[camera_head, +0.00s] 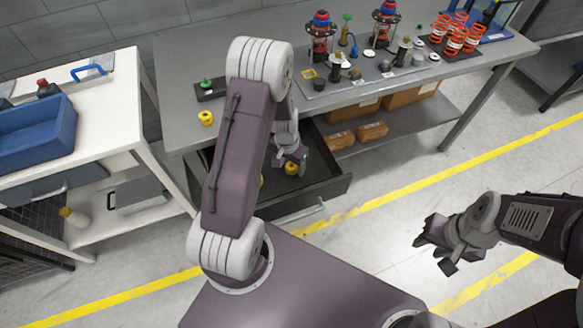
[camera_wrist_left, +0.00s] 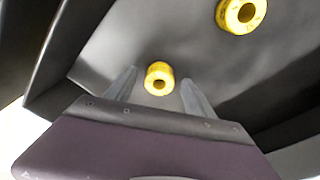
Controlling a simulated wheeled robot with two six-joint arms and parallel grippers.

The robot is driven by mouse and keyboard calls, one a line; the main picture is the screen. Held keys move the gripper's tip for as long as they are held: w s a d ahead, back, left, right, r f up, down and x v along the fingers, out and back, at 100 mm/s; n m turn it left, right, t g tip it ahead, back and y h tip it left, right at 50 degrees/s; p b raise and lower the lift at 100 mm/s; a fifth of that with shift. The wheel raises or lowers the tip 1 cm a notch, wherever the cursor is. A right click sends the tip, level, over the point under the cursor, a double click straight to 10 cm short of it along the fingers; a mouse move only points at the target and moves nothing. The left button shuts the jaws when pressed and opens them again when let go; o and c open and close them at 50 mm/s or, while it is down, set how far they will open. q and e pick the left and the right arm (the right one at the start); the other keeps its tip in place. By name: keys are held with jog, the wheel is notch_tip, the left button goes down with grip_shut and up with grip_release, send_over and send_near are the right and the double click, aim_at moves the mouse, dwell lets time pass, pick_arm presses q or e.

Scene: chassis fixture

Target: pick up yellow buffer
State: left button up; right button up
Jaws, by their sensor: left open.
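A yellow ring-shaped buffer (camera_wrist_left: 150,74) lies in the open dark drawer (camera_head: 328,186). In the left wrist view it appears between the two fingertips of my left gripper (camera_wrist_left: 159,88), which is open and empty. In the head view my left gripper (camera_head: 296,158) reaches down into the drawer, close to a yellow buffer (camera_head: 291,169). A second yellow buffer (camera_wrist_left: 231,13) lies in the drawer at the top of the wrist view. Another yellow buffer (camera_head: 206,118) sits on the grey workbench. My right gripper (camera_head: 436,256) is open and empty above the floor.
The drawer walls surround my left gripper. The workbench (camera_head: 430,78) above holds red-and-black shock absorbers (camera_head: 320,42), orange springs (camera_head: 456,38) and small parts. A white cart (camera_head: 100,125) with a blue bin (camera_head: 38,135) stands left. Cardboard boxes (camera_head: 373,131) lie on the lower shelf.

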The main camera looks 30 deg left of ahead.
pick_arm(q)
grip_shut()
